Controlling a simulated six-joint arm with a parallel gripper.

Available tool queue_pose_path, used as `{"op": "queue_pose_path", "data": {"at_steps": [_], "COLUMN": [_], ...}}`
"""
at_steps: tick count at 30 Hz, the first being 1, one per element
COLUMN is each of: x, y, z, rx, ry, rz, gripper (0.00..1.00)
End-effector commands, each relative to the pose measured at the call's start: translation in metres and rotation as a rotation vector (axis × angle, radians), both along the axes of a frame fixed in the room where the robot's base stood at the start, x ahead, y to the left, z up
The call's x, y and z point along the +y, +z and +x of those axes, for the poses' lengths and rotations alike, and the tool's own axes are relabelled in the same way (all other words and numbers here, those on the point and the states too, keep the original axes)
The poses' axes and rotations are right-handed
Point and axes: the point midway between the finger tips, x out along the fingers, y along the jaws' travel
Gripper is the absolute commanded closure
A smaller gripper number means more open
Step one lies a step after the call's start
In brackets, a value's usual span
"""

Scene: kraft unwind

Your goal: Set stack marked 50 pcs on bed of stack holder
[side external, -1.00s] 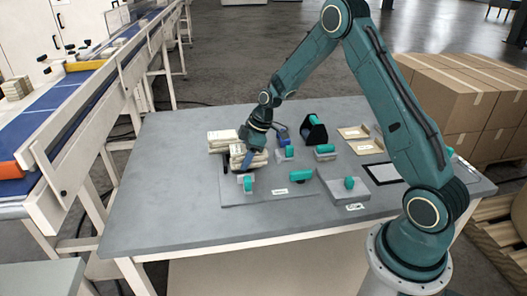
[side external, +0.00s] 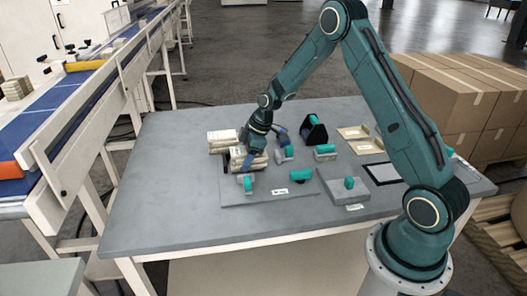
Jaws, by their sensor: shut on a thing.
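A stack of cream-coloured paper pieces (side external: 237,153) stands at the left end of a low grey plate (side external: 240,197), which I take to be part of the stack holder. My gripper (side external: 262,148) points down over this stack, and its blue fingers are shut on it. One finger lies across the near face of the stack. The far finger shows behind it. I cannot tell whether the underside of the stack touches the plate. No "50 pcs" mark is readable on it.
Another cream stack (side external: 221,137) sits just behind, at the left. A dark holder (side external: 314,131) stands behind. The table's left side is clear.

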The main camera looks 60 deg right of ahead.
Motion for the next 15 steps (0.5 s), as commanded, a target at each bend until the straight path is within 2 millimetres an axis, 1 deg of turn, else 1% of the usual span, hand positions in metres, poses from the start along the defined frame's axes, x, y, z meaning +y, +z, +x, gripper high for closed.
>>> {"op": "queue_pose_path", "data": {"at_steps": [15], "x": [0.0000], "y": [-0.0056], "z": [0.0001], "rx": [0.000], "ry": [0.000], "rz": [0.000], "gripper": [0.74]}}
